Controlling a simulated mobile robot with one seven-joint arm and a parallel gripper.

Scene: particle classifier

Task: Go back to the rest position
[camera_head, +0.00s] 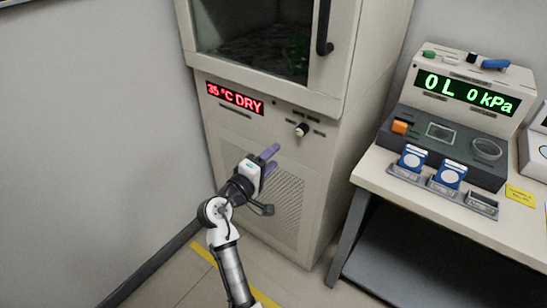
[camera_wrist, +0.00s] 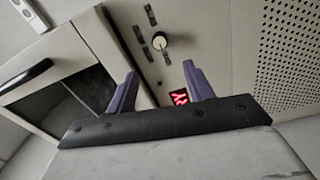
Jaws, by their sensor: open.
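My gripper (camera_head: 271,160) is held out in front of the cabinet (camera_head: 345,110), below its red display (camera_head: 235,98). The display reads "35 °C DRY". The gripper's two purple fingers are apart with nothing between them; they also show in the wrist view (camera_wrist: 158,88). The cabinet's round knob (camera_head: 302,130) is up and to the right of the fingertips, and they look apart from it. In the wrist view the knob (camera_wrist: 159,41) lies beyond the gap between the fingers.
The cabinet's window door has a dark vertical handle (camera_head: 324,28). A perforated panel (camera_head: 275,198) is low on the cabinet. On the right, a bench (camera_head: 450,215) carries a device with a green display (camera_head: 465,92) and blue-and-white containers (camera_head: 412,158). A grey wall is at left.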

